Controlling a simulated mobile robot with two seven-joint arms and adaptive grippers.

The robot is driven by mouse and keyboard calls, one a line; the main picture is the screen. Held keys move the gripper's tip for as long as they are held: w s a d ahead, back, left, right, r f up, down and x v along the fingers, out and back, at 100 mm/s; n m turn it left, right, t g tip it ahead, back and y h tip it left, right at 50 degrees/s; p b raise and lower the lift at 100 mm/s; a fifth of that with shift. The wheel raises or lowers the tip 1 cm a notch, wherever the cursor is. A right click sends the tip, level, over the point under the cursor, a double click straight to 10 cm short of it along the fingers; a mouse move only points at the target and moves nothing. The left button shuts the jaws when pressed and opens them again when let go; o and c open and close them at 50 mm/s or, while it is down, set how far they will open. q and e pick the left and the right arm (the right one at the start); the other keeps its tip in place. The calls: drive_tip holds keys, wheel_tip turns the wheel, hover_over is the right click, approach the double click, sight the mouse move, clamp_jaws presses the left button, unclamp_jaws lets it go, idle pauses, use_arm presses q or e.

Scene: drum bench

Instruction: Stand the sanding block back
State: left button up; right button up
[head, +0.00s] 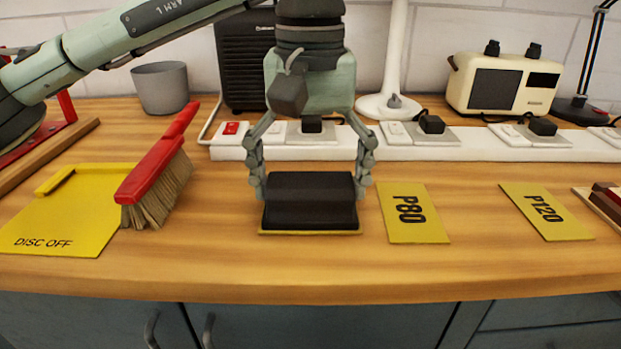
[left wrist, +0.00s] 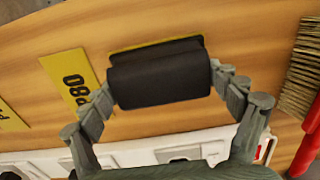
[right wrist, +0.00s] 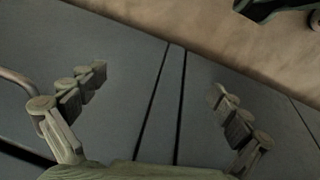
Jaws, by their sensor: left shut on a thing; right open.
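The black sanding block (head: 310,200) stands on the bench top, over a yellow card or mat (head: 290,233) whose front edge shows beneath it. My left gripper (head: 311,188) is shut on the block, with one finger at each end. The left wrist view also shows the block (left wrist: 160,75) between the fingers (left wrist: 162,88), with a yellow strip along its far side. Most of that yellow piece is hidden by the block. My right gripper (right wrist: 158,85) is open and empty, in front of the grey cabinet doors below the bench.
Yellow P80 (head: 412,212) and P120 (head: 545,211) cards lie to the right. A white power strip (head: 470,140) with plugs runs behind. Bare bench lies in front.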

drive_tip(key=shift+s+f, duration=0.25)
drive_tip(key=shift+f, duration=0.05)
use_arm(q)
drive_tip(key=shift+f+b, duration=0.25)
drive_tip(key=shift+b, duration=0.1)
drive_tip(key=shift+f, duration=0.15)
drive_tip(key=shift+s+f, duration=0.1)
drive_tip(key=shift+f, duration=0.05)
drive_tip(key=shift+f+b, duration=0.15)
drive_tip(key=shift+b, duration=0.15)
drive_tip(key=shift+c, duration=1.4)
drive_tip(key=o, duration=1.4)
drive_tip(key=shift+f, duration=0.1)
drive_tip(key=shift+o, duration=0.2)
use_arm(e)
drive_tip(key=r, duration=0.2)
drive_tip(key=shift+w+d+r, duration=0.1)
drive_tip(key=shift+w+r, duration=0.1)
drive_tip(key=shift+r, duration=0.2)
use_arm(q)
drive_tip(key=shift+r, duration=0.3)
use_arm(e)
drive_tip(key=shift+r, duration=0.1)
